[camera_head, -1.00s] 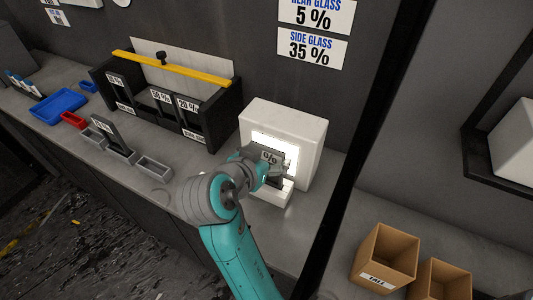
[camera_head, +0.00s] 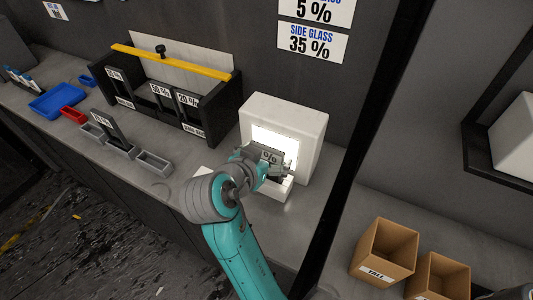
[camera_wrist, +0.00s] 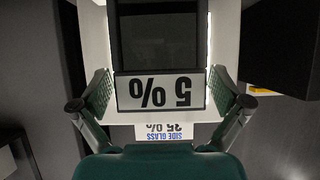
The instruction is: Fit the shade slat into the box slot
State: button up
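The dark shade slat (camera_wrist: 162,40) has a white "5 %" label, upside down in the wrist view. It also shows in the head view (camera_head: 268,156), partly hidden by my gripper. In the head view my gripper (camera_head: 268,165) is at the white box (camera_head: 308,125) with a lit front opening. The slat is in front of that opening; I cannot tell whether it touches the box. The black slotted box (camera_head: 225,112) stands farther left, holding several labelled dark slats.
A yellow bar (camera_head: 170,64) with a black knob lies across the black box. Another slat (camera_head: 107,123) stands in a row of grey trays (camera_head: 153,162). Blue (camera_head: 57,99) and red (camera_head: 74,115) trays lie farther left. Cardboard boxes (camera_head: 385,248) are at lower right.

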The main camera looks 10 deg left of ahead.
jog(key=v, duration=1.2)
dwell(0.5)
